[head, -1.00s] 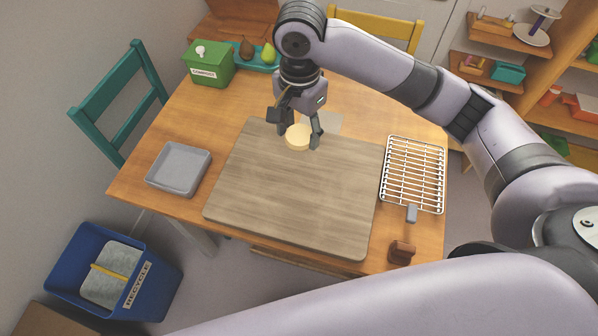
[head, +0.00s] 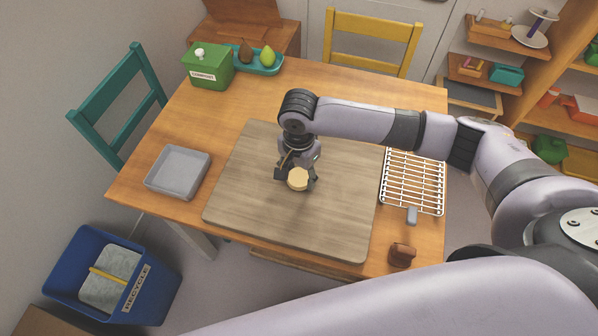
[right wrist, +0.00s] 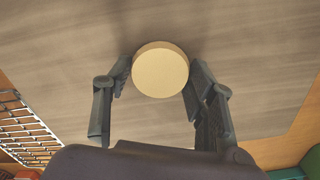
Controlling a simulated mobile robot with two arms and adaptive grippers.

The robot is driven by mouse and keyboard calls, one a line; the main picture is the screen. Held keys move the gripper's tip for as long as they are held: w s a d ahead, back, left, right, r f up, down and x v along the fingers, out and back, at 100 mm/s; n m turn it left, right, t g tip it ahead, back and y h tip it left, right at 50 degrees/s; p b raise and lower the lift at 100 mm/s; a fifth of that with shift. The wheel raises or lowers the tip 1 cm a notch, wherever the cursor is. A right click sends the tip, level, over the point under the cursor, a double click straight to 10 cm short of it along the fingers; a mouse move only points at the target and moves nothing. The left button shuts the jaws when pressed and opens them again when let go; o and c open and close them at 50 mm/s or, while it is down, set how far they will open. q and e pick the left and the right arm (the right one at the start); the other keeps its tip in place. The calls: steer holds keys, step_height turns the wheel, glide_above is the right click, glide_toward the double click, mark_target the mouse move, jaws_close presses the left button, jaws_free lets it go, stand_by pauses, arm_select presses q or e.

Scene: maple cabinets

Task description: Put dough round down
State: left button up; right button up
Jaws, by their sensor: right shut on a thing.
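The dough round (head: 298,179) is a small pale yellow disc with a flat top. My right gripper (head: 296,183) is shut on it over the middle of the wooden board (head: 252,205). In the right wrist view the dough round (right wrist: 160,68) sits between the two fingertips (right wrist: 160,78), with the board's grain (right wrist: 60,45) behind it. It is low over the board; I cannot tell whether it touches. My left gripper is not in view.
A white wire rack (head: 413,180) stands right of the board, with a brown block (head: 402,254) in front of it. A grey tray (head: 178,171) lies to the left. A green compost box (head: 208,68) and teal fruit tray (head: 257,66) stand at the back. Most of the board is clear.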

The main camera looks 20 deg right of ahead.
mark_target(299, 178)
steer(key=o, duration=1)
step_height(299, 178, up, 12)
steer(key=shift+r, duration=0.1)
stand_by(0.7)
